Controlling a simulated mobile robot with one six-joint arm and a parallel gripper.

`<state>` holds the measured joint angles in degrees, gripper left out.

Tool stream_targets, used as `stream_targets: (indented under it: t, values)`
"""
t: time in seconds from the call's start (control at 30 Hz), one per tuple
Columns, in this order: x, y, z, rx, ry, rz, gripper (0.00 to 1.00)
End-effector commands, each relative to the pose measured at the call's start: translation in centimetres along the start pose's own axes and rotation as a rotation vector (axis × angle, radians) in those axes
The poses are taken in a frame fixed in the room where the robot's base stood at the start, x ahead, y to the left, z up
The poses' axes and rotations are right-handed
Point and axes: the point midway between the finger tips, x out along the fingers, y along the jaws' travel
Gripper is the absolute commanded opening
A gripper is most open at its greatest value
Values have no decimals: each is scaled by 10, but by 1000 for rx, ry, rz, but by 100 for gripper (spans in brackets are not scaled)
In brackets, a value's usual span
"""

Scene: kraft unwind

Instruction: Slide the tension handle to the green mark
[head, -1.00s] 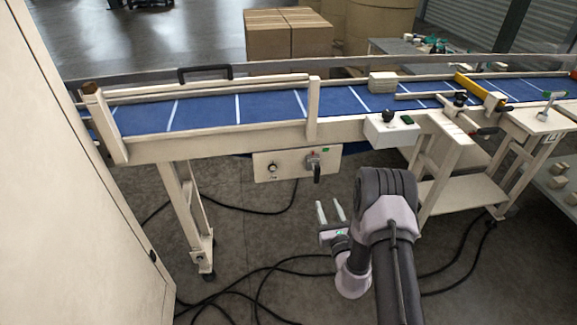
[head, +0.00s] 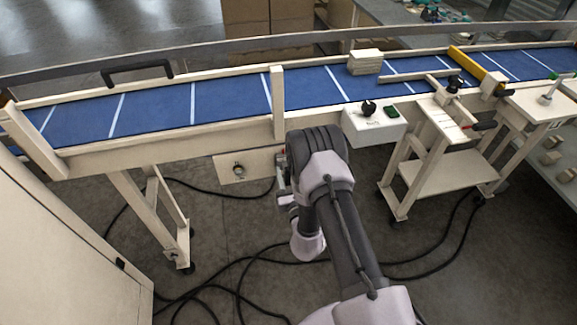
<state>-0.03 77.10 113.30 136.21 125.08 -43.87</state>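A pale control panel (head: 225,168) hangs below the near side of the blue conveyor and carries a round knob (head: 238,169). The right part of the panel, where a dark lever with a green mark showed earlier, is now hidden behind my arm. My gripper (head: 282,168) is at the panel's right end, seen from behind and mostly covered by my own wrist. I cannot tell whether its fingers are open or shut, or whether they touch the lever.
A white box (head: 374,129) with a black knob and a green button sits on the conveyor's near side, right of my wrist. A wheeled stand (head: 455,172) is further right. A pale cabinet (head: 60,245) fills the lower left. Cables lie on the floor.

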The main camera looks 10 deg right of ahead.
Motion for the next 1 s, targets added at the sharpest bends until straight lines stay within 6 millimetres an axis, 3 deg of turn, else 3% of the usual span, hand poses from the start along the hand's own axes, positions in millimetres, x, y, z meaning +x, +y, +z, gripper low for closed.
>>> stream_targets:
  t: [0.17, 0.37, 0.4, 1.0]
  values:
    - [0, 0, 0, 0, 0, 0, 40]
    - [0, 0, 0, 0, 0, 0, 3]
    - [0, 0, 0, 0, 0, 0, 0]
    - [0, 0, 1, 0, -1, 0, 0]
